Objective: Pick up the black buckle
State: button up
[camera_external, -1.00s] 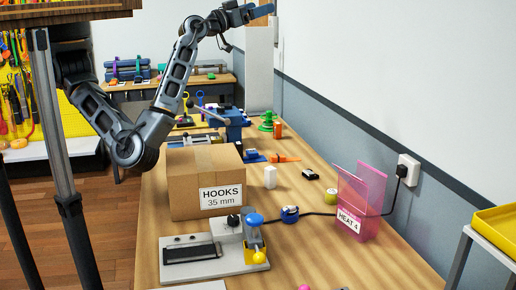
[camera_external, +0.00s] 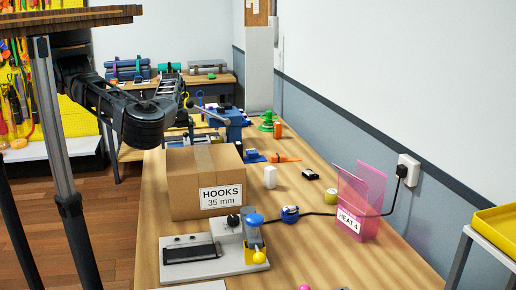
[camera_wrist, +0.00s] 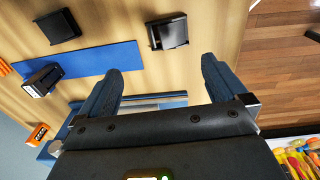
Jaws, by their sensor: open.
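The wrist view shows two small black pieces that look like buckles; I cannot tell for sure which is the black buckle. One black frame-like piece (camera_wrist: 168,32) lies on the wooden table beyond the gap between my fingers, by the end of a flat blue strip (camera_wrist: 105,62). Another black piece (camera_wrist: 58,26) lies at the upper left, on the strip's far side. My gripper (camera_wrist: 160,75) is open, its two dark blue fingers apart with nothing between them. In the external view my gripper is hidden behind my arm.
A black and silver block (camera_wrist: 43,79) sits at the strip's left end. An orange piece (camera_wrist: 37,133) lies lower left. The table edge and wooden floor (camera_wrist: 280,75) are at right. In the external view, a cardboard box (camera_external: 195,180) and a blue vise (camera_external: 232,122) stand on the bench.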

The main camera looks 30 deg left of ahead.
jog(key=shift+s+a+f, duration=0.2)
jog(key=shift+s+f, duration=0.2)
jog(key=shift+s, duration=0.15)
jog(key=shift+f, duration=0.4)
jog(key=shift+s+d+f, duration=0.1)
jog(key=shift+f, duration=1.6)
jog(key=shift+s+f, duration=0.1)
jog(key=shift+f, duration=1.55)
jog(key=c, duration=1.2)
